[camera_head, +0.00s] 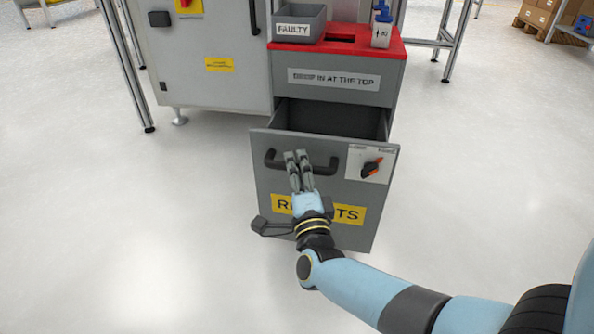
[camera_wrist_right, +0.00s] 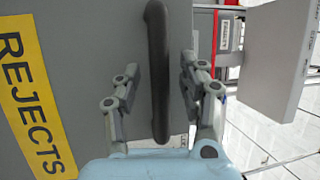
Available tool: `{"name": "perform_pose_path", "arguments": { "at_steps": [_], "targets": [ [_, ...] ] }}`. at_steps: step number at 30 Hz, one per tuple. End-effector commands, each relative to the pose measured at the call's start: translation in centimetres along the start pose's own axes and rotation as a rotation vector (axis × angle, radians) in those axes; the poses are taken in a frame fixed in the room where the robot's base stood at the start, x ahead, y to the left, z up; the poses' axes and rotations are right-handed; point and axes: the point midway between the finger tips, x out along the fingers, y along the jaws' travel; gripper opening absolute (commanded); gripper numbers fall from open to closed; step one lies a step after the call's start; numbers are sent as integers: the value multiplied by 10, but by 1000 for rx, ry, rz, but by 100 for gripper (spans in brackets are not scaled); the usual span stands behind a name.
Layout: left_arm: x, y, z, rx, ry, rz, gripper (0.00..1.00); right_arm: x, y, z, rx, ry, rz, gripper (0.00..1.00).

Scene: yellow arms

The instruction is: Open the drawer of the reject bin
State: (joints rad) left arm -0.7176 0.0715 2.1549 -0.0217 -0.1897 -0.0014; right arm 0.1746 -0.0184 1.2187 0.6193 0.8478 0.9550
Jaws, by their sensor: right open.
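The reject bin is a grey cabinet (camera_head: 340,93) with a red top. Its drawer stands pulled out, with the dark inside showing behind the grey drawer front (camera_head: 262,185). The front bears a black bar handle (camera_head: 322,170) and a yellow REJECTS label (camera_head: 351,214), partly hidden by my right gripper (camera_head: 296,155). In the right wrist view, the black handle (camera_wrist_right: 157,70) lies between the two spread fingers of my right gripper (camera_wrist_right: 159,64), with gaps on both sides. The REJECTS label (camera_wrist_right: 30,100) shows at the left there. My left gripper is not in view.
An orange-black rotary switch (camera_head: 371,166) sits on the drawer front, right of the handle. A grey FAULTY tray (camera_head: 298,30) and a white-blue bottle (camera_head: 381,32) stand on the red top. A grey machine cabinet (camera_head: 205,95) adjoins at left. The floor around is clear.

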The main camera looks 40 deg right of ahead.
Motion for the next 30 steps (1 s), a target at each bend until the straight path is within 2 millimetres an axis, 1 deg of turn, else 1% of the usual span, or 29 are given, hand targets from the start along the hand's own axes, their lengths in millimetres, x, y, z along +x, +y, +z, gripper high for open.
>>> {"name": "perform_pose_path", "arguments": {
  "at_steps": [6, 15, 16, 27, 29, 30],
  "targets": [
    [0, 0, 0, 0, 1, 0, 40, 1, 0, 0, 0, 0, -1, 42],
    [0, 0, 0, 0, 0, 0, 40, 0, 0, 0, 0, 0, -1, 3],
    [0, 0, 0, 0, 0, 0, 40, 0, 0, 0, 0, 0, -1, 0],
    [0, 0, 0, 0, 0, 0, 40, 0, 0, 0, -1, 0, 0, 0],
    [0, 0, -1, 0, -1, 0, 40, -5, -1, 2, 0, 1, 1, 0],
    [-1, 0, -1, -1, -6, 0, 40, -10, -2, 4, 0, 1, 1, 0]
  ]
}}
